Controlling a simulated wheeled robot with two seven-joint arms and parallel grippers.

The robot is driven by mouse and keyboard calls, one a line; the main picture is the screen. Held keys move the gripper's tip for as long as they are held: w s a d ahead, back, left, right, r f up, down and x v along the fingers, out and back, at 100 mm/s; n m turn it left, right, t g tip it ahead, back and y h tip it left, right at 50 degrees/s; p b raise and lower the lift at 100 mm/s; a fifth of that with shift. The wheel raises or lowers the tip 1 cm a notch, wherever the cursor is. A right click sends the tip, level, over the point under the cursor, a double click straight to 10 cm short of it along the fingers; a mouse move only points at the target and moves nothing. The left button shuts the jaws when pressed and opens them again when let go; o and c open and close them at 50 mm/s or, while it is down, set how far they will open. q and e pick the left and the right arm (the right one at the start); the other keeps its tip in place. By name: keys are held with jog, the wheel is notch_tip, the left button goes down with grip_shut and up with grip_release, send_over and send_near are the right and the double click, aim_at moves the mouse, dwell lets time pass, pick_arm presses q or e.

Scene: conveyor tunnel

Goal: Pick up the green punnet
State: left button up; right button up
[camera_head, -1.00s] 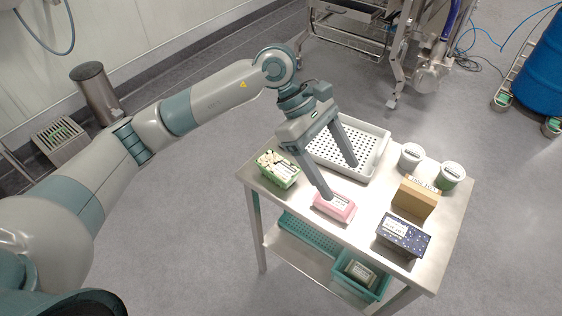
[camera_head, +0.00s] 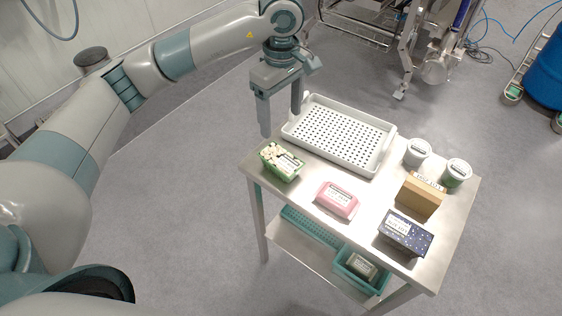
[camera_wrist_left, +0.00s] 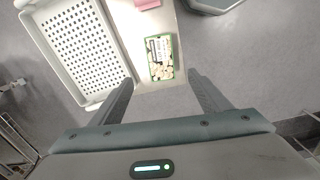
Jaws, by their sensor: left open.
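The green punnet (camera_head: 281,161), with a pale printed top and white label, sits at the left end of the steel table (camera_head: 300,196). It also shows in the left wrist view (camera_wrist_left: 160,57), beyond and between the two fingers. My left gripper (camera_head: 281,123) is open and empty, above the table's back left side near the punnet and apart from it. The fingers also show in the left wrist view (camera_wrist_left: 158,95), spread wide. My right gripper is not in view.
A white perforated tray (camera_head: 388,152) lies behind the punnet, close to my left gripper. A pink punnet (camera_head: 337,199), a brown box (camera_head: 418,200), a dark blue box (camera_head: 404,233) and two tubs (camera_head: 457,173) stand to the right. A teal crate (camera_head: 352,277) is on the lower shelf.

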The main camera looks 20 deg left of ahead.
pick_arm(q)
jog(key=p, duration=0.5)
send_over(281, 158)
notch_tip(281, 158, down, 10)
jog(key=shift+s+f, duration=0.1)
jog(key=shift+f, duration=0.55)
jog(key=shift+f+p, duration=0.65)
jog(key=shift+p, duration=0.1)
notch_tip(281, 158, down, 3)
jog(key=shift+r+p, duration=0.1)
jog(key=shift+p, duration=0.75)
jog(key=shift+f, duration=0.55)
jog(key=c, duration=1.1)
